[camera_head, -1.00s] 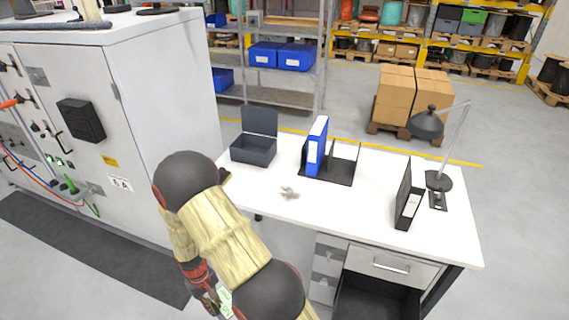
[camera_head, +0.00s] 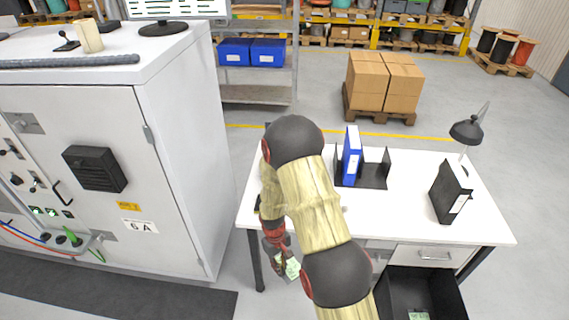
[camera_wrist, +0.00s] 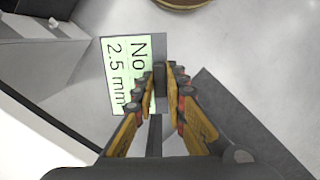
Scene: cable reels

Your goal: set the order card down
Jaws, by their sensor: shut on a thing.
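The order card (camera_head: 292,268) is pale green and sits at the end of my arm, beside the near-left side of the desk. In the wrist view the card (camera_wrist: 122,75) shows "No" and "2.5 mm" in dark print. My gripper (camera_wrist: 160,85) is shut on the card's edge, and the card sticks out to the left of the fingers. In the head view my gripper (camera_head: 281,257) is small and partly hidden by my arm. The white desk (camera_head: 410,170) stands behind and to the right of it.
On the desk stand a blue binder (camera_head: 352,155) in a dark rack, a black binder (camera_head: 450,190) and a lamp (camera_head: 467,130). A grey cabinet (camera_head: 180,150) stands left. My arm covers the desk's left part.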

